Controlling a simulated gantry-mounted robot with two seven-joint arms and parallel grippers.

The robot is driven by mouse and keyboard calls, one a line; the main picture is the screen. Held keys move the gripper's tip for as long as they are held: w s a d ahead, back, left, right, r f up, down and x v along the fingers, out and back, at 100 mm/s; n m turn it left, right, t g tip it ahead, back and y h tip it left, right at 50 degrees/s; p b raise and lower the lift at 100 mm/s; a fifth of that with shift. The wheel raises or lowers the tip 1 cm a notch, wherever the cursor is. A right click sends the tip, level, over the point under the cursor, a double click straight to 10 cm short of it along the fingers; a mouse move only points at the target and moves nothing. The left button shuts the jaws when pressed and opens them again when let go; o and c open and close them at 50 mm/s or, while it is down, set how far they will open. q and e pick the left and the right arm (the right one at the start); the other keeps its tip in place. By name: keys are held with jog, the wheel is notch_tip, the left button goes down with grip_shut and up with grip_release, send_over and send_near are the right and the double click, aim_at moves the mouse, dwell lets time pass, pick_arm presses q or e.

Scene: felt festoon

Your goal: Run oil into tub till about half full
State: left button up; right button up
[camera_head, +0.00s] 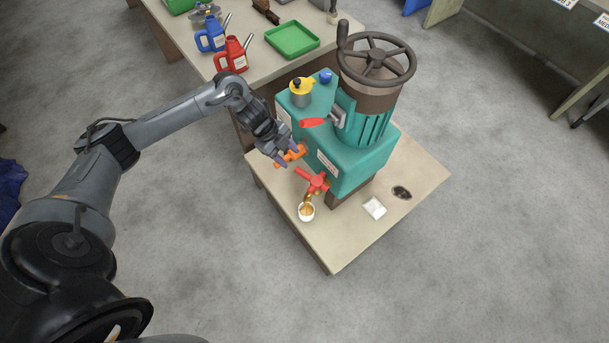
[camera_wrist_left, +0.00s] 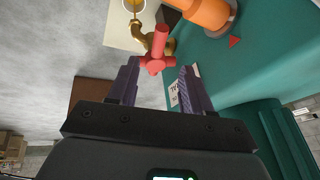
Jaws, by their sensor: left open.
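The tub (camera_head: 306,212) is a small white cup on the bench under the brass tap (camera_head: 308,196). Amber oil shows inside it; I cannot tell its exact level or whether oil is running. In the left wrist view the tub (camera_wrist_left: 134,6) is partly cut off at the top edge. The tap's red cross handle (camera_head: 314,181) sits on the front of the teal machine (camera_head: 365,165). My left gripper (camera_head: 288,154) is open, near an orange fitting (camera_head: 293,153) on the machine. In the left wrist view the red handle (camera_wrist_left: 157,55) lies ahead, between the fingertip lines, apparently untouched.
A white pad (camera_head: 374,208) and a dark stain (camera_head: 402,192) lie on the bench (camera_head: 335,245) right of the tub. A red can (camera_head: 232,54), a blue can (camera_head: 212,35) and a green tray (camera_head: 292,39) stand on the table behind. The bench front is clear.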

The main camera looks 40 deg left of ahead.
aim_at(302, 172)
pick_arm(q)
jog(key=b+x, duration=0.1)
jog(key=x, duration=0.9)
jog(key=shift+d+b, duration=0.1)
jog(key=shift+b, duration=0.3)
jog(key=shift+r, duration=0.1)
grip_shut()
